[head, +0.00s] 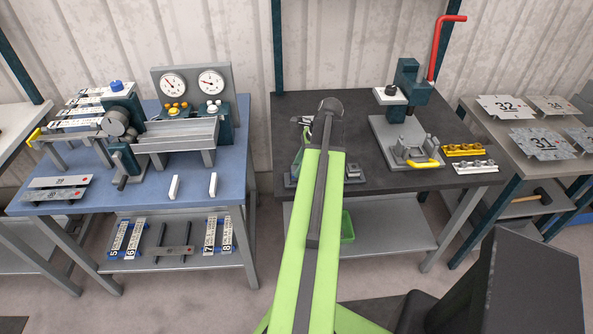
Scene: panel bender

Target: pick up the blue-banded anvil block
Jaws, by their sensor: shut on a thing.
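My green arm reaches up the middle of the picture over the dark table (240,0)-side bench.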

